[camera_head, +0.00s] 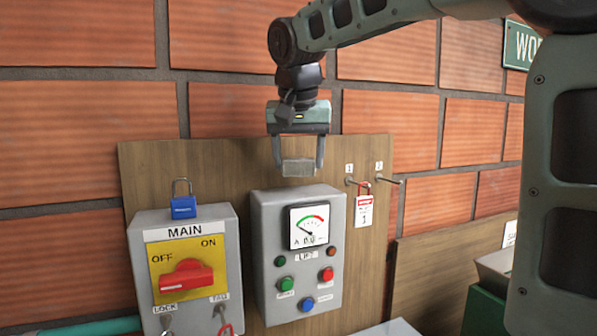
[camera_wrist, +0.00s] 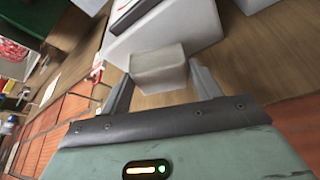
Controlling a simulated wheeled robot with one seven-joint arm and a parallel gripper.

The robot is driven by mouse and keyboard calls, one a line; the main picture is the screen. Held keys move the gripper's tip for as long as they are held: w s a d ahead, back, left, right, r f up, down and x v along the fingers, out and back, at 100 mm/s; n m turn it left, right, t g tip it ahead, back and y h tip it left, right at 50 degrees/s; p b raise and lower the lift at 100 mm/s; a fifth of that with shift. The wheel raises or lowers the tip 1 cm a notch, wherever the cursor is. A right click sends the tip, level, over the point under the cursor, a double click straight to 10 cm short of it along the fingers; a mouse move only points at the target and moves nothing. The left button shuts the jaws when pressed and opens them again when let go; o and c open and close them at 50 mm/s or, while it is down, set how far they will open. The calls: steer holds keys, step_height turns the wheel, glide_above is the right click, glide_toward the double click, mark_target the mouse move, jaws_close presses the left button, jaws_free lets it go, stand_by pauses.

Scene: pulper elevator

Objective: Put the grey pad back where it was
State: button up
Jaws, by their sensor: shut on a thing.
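The grey pad (camera_head: 298,169) is a small, light grey block. My gripper (camera_head: 299,163) is shut on it, with one finger on each side, and points down. The pad is just above the top edge of the grey control box (camera_head: 265,225), which has a meter on its front. I cannot tell if the pad is in front of the board or touching it. In the wrist view, the pad (camera_wrist: 158,68) sits between the two fingers of my gripper (camera_wrist: 160,78), with the box beyond it.
A grey MAIN switch box (camera_head: 225,240) with a red handle (camera_head: 185,277) stands to the left, with a blue padlock (camera_head: 183,207) on top. Two hooks (camera_head: 386,180) stick out of the wooden board (camera_head: 160,165) at right; a red-and-white tag (camera_head: 364,211) hangs from one.

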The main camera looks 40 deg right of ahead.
mark_target(299, 161)
steer(key=shift+f+p, duration=0.4)
steer(key=shift+f, duration=1.4)
steer(key=shift+f, duration=0.1)
steer(key=o, duration=0.9)
steer(key=shift+o, duration=0.2)
